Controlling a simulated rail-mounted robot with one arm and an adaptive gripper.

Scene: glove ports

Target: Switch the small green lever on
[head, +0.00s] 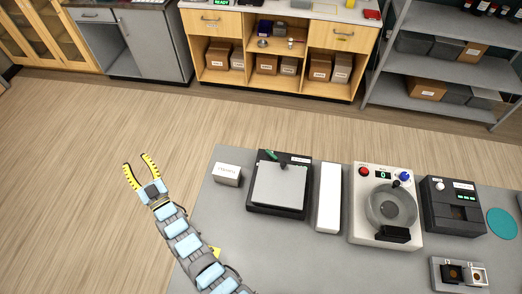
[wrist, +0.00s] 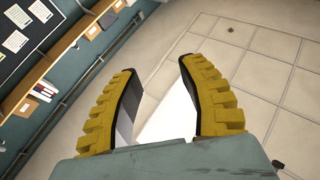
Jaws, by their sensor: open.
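A small green lever (head: 271,156) sits at the back of a black device (head: 264,207) with a pale grey plate on top, on the grey table. My gripper (head: 142,158) is open and empty, left of the table's left edge, over the floor and well apart from the lever. In the wrist view my gripper (wrist: 165,85) shows two yellow ridged fingers spread apart, with nothing between them but distant background. The lever is not in the wrist view.
A small white box (head: 227,174) stands left of the black device. A white block (head: 328,198), a white machine with a round bowl (head: 392,206) and a dark box device (head: 453,208) stand to its right. Cabinets (head: 275,50) and a grey shelf (head: 440,88) line the back.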

